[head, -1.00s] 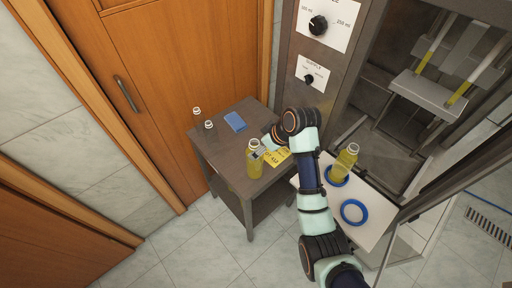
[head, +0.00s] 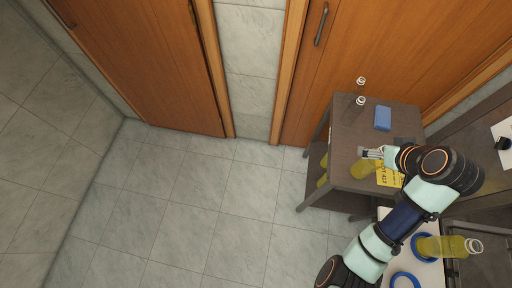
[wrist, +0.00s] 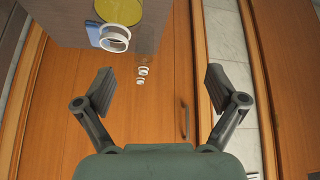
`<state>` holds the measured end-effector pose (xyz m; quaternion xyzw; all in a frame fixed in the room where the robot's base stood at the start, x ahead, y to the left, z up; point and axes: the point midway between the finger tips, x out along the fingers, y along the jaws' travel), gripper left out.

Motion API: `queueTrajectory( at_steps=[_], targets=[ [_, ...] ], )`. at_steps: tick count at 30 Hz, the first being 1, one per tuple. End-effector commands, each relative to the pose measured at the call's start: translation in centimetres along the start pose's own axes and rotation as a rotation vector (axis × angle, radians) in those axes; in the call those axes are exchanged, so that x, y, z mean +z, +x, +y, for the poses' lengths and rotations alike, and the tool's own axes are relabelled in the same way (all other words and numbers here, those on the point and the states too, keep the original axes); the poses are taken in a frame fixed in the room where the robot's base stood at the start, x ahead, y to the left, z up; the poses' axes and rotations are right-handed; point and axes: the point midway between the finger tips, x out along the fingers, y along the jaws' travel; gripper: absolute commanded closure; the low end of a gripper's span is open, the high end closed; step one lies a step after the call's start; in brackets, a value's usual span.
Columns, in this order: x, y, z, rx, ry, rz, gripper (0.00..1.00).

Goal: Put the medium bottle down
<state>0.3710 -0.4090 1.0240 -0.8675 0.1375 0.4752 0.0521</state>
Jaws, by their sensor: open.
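A yellow-filled bottle (head: 364,169) stands on the dark side table (head: 345,140), partly hidden by my gripper in the head view. My gripper (head: 384,152) is beside its neck. In the wrist view the gripper (wrist: 160,88) is open, with nothing between its fingers. The bottle's yellow body (wrist: 125,12) and white neck ring show at the top of that view, outside the fingers. A second yellow bottle (head: 440,246) is at a blue ring on the white plate. I cannot tell by size which is the medium one.
Two small clear bottles (head: 360,101) and a blue block (head: 383,118) are at the table's back. A yellow label (head: 388,176) lies near the gripper. An empty blue ring (head: 405,281) is on the plate. The tiled floor (head: 210,200) left of the table is clear.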

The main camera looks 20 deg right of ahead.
Motion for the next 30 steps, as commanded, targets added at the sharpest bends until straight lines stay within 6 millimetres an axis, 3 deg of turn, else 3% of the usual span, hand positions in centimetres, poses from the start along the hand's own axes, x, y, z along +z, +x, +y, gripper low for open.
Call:
queueTrajectory(
  at_steps=[1, 2, 3, 6, 9, 12, 16, 30],
  targets=[
    [-1.6, 0.8, -5.2, -0.01, -0.045, 0.038, 0.05],
    [-2.4, 1.0, -8.4, -0.011, -0.065, 0.07, 0.05],
    [-3.4, 0.8, -13.1, -0.017, -0.092, 0.12, 0.05],
    [-4.1, -1.3, -24.2, -0.059, -0.142, 0.258, 0.05],
    [-3.1, -5.0, -32.8, -0.129, -0.169, 0.388, 0.05],
    [-1.7, -8.5, -38.0, -0.199, -0.176, 0.481, 0.05],
    [-0.8, -10.8, -40.3, -0.243, -0.174, 0.533, 0.05],
    [-0.8, -10.9, -40.4, -0.245, -0.173, 0.537, 0.05]
  ],
)
